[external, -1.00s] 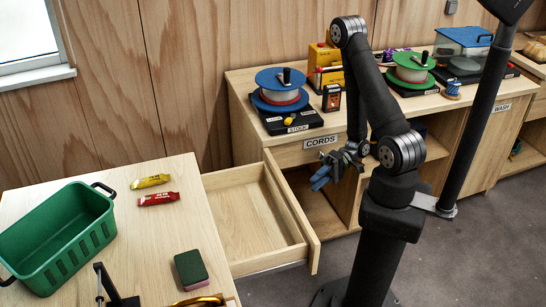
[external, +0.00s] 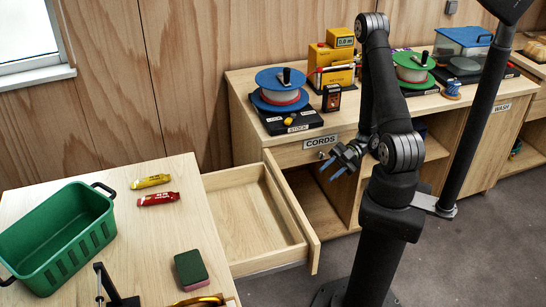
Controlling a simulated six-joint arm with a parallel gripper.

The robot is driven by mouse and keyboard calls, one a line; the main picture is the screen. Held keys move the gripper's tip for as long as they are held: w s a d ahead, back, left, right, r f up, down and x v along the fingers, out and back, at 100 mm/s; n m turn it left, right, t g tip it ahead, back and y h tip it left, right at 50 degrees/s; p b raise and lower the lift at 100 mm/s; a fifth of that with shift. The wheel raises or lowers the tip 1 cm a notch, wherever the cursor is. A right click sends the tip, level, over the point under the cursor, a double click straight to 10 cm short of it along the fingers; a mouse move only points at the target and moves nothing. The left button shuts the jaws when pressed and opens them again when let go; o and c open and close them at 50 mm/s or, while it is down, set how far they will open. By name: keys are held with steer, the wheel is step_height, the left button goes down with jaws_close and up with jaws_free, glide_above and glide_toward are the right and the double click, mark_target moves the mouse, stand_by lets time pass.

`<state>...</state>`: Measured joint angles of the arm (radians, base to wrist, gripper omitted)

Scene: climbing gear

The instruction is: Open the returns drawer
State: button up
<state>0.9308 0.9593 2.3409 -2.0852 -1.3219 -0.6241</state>
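A wooden drawer (external: 250,215) stands pulled out from the right side of the front-left table, and its inside looks empty. Its front panel (external: 293,215) faces right, toward my arm; any label on it is hidden from this side. My gripper (external: 329,172) is in the air to the right of the drawer front, apart from it. Its two fingers are spread, with nothing between them.
A green basket (external: 60,240), two wrapped bars (external: 152,181) and a green-topped block (external: 190,268) are on the left table (external: 130,222). Behind my gripper is a cabinet with a closed drawer labelled CORDS (external: 320,142) and cord reels (external: 281,92).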

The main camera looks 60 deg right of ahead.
step_height(320, 180, down, 5)
steer(key=s+d+n, duration=0.2)
steer(key=d+n, duration=0.1)
steer(key=n, duration=0.9)
steer(key=shift+x, duration=8.75)
steer(key=shift+w+f, duration=0.1)
jaws_close()
steer(key=shift+d, duration=0.1)
